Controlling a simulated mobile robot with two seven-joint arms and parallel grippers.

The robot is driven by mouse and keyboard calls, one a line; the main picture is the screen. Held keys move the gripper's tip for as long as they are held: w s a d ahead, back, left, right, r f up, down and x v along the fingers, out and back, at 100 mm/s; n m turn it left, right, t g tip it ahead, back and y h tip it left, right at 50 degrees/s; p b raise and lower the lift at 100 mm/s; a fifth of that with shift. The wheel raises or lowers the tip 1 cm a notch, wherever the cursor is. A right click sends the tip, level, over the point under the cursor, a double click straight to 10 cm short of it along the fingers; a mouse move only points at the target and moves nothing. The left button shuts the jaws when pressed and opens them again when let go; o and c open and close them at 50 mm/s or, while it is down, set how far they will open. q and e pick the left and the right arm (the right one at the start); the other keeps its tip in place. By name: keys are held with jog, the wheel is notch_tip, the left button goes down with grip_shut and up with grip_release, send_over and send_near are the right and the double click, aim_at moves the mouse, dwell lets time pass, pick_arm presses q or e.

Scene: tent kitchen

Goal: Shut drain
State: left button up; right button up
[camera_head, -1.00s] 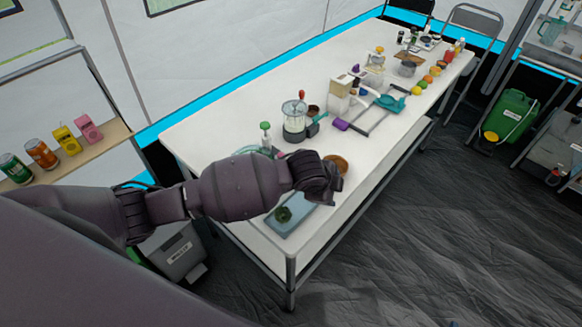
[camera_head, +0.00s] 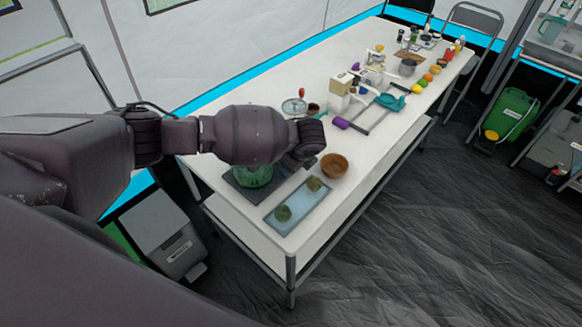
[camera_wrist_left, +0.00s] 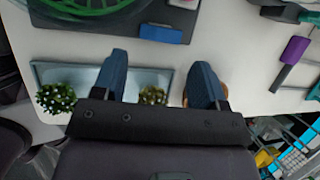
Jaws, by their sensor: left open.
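No part is clearly recognisable as the drain. A green ribbed basket (camera_head: 255,173) sits on a dark square base (camera_head: 240,186) near the table's near-left end, partly hidden by my left arm. In the left wrist view the green basket (camera_wrist_left: 85,5) is cut off at the top left. A small blue block (camera_wrist_left: 162,33) shows at the dark base's edge, apart from my fingers. My left gripper (camera_wrist_left: 158,75) is open and empty, its two blue fingers above the tray and table edge. In the head view its hand (camera_head: 305,145) hangs over the table. My right gripper is not in view.
A pale blue tray (camera_head: 298,207) with two green plants lies at the table's near edge. A brown bowl (camera_head: 334,166) stands beside it. A purple-handled tool (camera_head: 342,123), a carton (camera_head: 339,93) and several other items fill the far part of the white table.

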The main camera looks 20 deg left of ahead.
pick_arm(q)
jog(key=x, duration=0.5)
jog(key=shift+b, duration=0.35)
jog(key=shift+f, duration=0.1)
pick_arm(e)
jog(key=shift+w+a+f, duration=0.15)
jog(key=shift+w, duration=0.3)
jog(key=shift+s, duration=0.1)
